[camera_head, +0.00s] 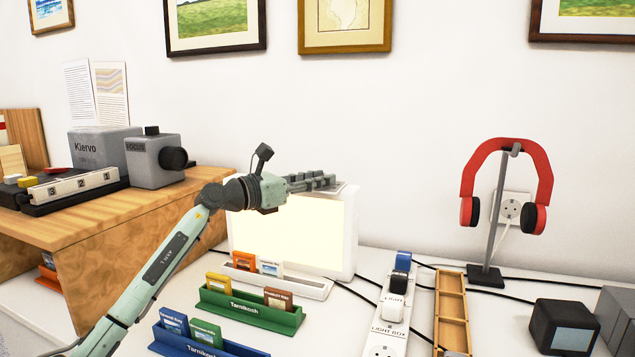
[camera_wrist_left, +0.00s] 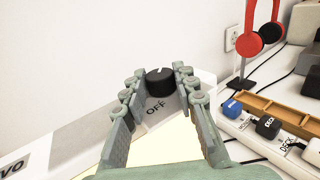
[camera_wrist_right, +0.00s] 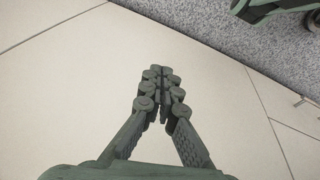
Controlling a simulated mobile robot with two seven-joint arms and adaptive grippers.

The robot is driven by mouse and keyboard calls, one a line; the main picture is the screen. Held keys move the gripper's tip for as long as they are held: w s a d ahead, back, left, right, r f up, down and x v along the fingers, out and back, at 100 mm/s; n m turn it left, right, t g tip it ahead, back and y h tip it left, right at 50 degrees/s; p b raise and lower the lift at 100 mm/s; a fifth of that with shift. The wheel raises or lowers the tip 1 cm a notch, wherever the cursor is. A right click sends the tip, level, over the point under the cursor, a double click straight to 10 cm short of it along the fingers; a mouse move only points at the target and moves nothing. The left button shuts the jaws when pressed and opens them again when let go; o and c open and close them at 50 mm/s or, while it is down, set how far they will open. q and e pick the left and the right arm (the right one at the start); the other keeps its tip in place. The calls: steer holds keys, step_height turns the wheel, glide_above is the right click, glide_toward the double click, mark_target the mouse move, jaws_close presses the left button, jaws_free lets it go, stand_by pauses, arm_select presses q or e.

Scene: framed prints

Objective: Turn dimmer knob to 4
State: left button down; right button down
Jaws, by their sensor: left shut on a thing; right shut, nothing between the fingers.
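The dimmer knob (camera_wrist_left: 160,82) is a black round knob on the top of the white light box (camera_wrist_left: 75,150), with the word OFF printed beside it. A small pale mark shows on its top; I cannot read a number it points to. My left gripper (camera_wrist_left: 159,78) is shut on the knob, a finger on each side. In the head view my left gripper (camera_head: 318,182) lies across the top edge of the glowing light box (camera_head: 290,232) and hides the knob. My right gripper (camera_wrist_right: 160,72) is shut and empty, above pale floor tiles, outside the head view.
Slide holders, one green (camera_head: 250,313), stand before the light box. A power strip (camera_head: 393,315), a wooden tray (camera_head: 451,310) and red headphones (camera_head: 507,150) on a stand are to the right. A wooden stand (camera_head: 140,235) with a grey projector (camera_head: 152,160) is at left.

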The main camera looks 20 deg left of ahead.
arm_select(q)
steer(key=b, duration=0.1)
steer(key=m+g+h+b, duration=0.1)
steer(key=b, duration=0.1)
steer(key=shift+w+a+f+h, duration=0.1)
steer(key=shift+w+f+h, duration=0.05)
steer(key=shift+f+h, duration=0.2)
steer(key=m+g+h+b, duration=0.2)
steer(key=g, duration=0.1)
steer(key=shift+w+a+r+m+h, duration=0.1)
steer(key=shift+r+m+h, duration=0.1)
steer(key=shift+m+h, duration=0.1)
steer(key=shift+m+g+h, duration=0.35)
steer(key=shift+m+g, duration=0.05)
steer(key=shift+g, duration=0.1)
arm_select(e)
steer(key=w+d+v, duration=0.1)
steer(key=v, duration=1.2)
steer(key=shift+w+d+r+t+h, duration=0.3)
steer(key=shift+w+d+r+h, duration=0.1)
steer(key=shift+d+r, duration=0.05)
arm_select(q)
steer(key=c, duration=1.2)
jaws_free()
steer(key=shift+r, duration=0.1)
steer(key=shift+a, duration=0.1)
steer(key=v, duration=1.2)
